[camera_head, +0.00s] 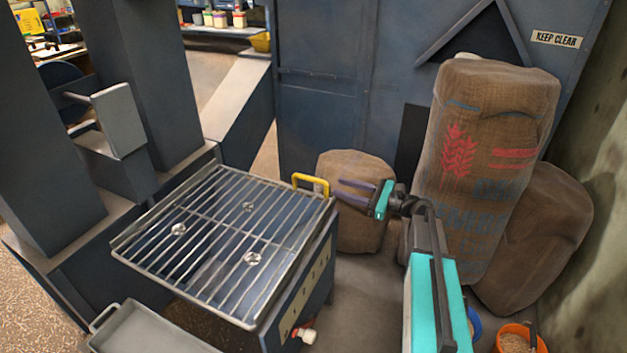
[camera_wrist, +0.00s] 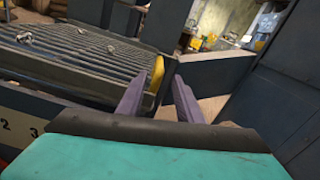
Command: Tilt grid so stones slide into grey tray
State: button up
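A metal bar grid (camera_head: 215,235) lies nearly flat over a blue hopper box. Three small pale stones rest on it: one at the left (camera_head: 178,229), one at the back (camera_head: 248,206) and one near the front (camera_head: 253,258). A yellow handle (camera_head: 311,184) stands at the grid's back right corner. The grey tray (camera_head: 150,332) sits below the grid's front left edge; what shows of it is empty. My gripper (camera_head: 340,189) is open and empty, just right of the handle. In the wrist view the handle (camera_wrist: 157,73) is ahead, close to the left purple finger.
Large burlap sacks (camera_head: 490,150) stand to the right of my arm, and a smaller sack (camera_head: 355,225) is behind and below my gripper. An orange bucket (camera_head: 518,338) is at the lower right. Blue machine columns (camera_head: 160,80) rise at the left.

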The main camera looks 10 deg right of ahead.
send_near(297, 174)
jog(key=x, duration=0.3)
jog(key=b+x, duration=0.1)
jog(key=shift+w+a+f, duration=0.15)
jog(key=shift+w+f, duration=0.2)
grip_shut()
